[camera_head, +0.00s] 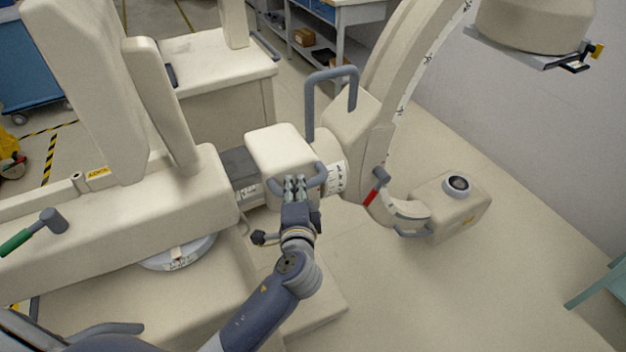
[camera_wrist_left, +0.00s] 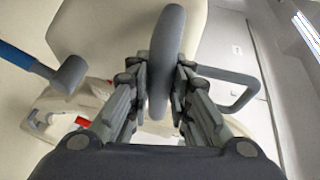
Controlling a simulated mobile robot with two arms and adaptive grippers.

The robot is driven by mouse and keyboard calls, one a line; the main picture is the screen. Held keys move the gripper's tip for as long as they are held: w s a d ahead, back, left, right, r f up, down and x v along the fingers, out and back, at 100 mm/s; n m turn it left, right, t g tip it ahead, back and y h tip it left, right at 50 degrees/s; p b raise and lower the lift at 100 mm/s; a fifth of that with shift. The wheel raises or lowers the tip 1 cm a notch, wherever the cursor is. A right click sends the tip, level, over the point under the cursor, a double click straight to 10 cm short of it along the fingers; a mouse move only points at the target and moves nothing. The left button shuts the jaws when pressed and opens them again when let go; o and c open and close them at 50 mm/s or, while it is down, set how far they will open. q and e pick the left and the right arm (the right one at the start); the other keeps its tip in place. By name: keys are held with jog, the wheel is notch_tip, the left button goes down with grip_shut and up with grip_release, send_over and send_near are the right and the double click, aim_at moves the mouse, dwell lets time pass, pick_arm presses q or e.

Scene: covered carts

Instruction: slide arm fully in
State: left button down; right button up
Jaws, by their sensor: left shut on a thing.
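The C-arm machine's slide arm ends in a cream block (camera_head: 280,150). A dark grey slide section (camera_head: 238,168) shows between this block and the cream machine body (camera_head: 190,190). A grey bar handle (camera_head: 318,178) is on the near side of the block. My left gripper (camera_head: 295,182) is shut on this handle. In the left wrist view the handle (camera_wrist_left: 167,45) stands between the two fingers of the left gripper (camera_wrist_left: 162,90). My right gripper is in neither view.
The large C-shaped arc (camera_head: 410,50) rises at the right, with a detector head (camera_head: 535,25) at its top and a source box (camera_head: 452,205) below. A green-handled lever (camera_head: 35,232) is at the left. Open floor (camera_head: 480,290) lies at the lower right.

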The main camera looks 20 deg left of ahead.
aim_at(275, 196)
pick_arm(q)
jog(key=s+a, duration=0.3)
jog(key=shift+s+a+f, duration=0.1)
jog(key=shift+a, duration=0.15)
jog(key=shift+s+a+r+p, duration=0.2)
jog(key=shift+s+a+p, duration=0.05)
jog(key=shift+s+p, duration=0.1)
jog(key=shift+d+r, duration=0.1)
jog(key=shift+d, duration=0.05)
